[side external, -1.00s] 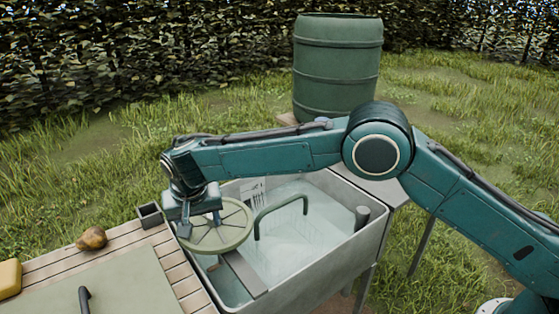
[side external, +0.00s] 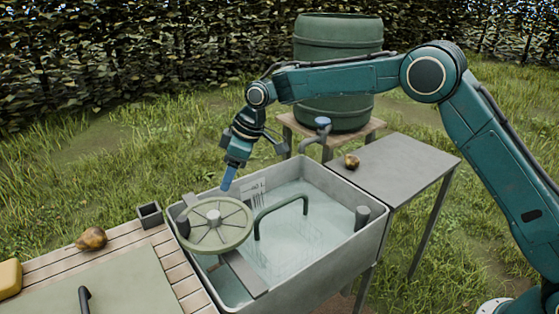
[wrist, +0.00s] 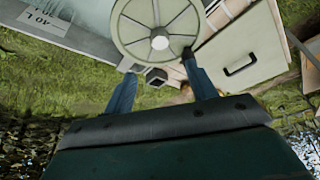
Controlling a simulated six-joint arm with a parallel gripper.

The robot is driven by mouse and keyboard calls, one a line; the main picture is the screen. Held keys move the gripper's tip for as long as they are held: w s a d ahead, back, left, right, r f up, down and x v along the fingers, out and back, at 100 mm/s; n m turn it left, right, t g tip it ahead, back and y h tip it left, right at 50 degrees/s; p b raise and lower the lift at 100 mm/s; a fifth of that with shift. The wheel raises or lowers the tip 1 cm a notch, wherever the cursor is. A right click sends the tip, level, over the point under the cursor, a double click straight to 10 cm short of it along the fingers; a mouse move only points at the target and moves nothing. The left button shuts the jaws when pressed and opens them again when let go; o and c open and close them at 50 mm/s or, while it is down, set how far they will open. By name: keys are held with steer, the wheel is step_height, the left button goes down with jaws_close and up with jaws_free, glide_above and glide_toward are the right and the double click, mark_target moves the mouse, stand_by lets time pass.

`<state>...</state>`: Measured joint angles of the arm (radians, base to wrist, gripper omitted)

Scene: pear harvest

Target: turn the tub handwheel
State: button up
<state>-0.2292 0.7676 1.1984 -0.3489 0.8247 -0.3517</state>
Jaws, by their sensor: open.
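The tub handwheel (side external: 237,232) is a pale green spoked disc with a light hub, lying flat over the left end of the grey water tub (side external: 330,265). A dark upright piece shows at its left rim in the side view. The wheel also shows at the top of the wrist view (wrist: 129,30). My gripper (side external: 228,182) hangs above the wheel's back edge, tilted downward and clear of it. In the wrist view my gripper's (wrist: 160,66) two blue fingers are spread wide with nothing between them.
A curved dark pipe (side external: 283,207) rises in the tub. A small dark square cup (side external: 149,214) and a brown pear (side external: 91,238) are on the slatted bench at left. Another pear (side external: 352,161) lies on the grey side table (side external: 405,165). A green barrel (side external: 338,60) stands behind.

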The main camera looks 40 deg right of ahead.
mark_target(214, 214)
steer(key=x, duration=1.4)
steer(key=shift+s+d, duration=0.1)
jaws_close()
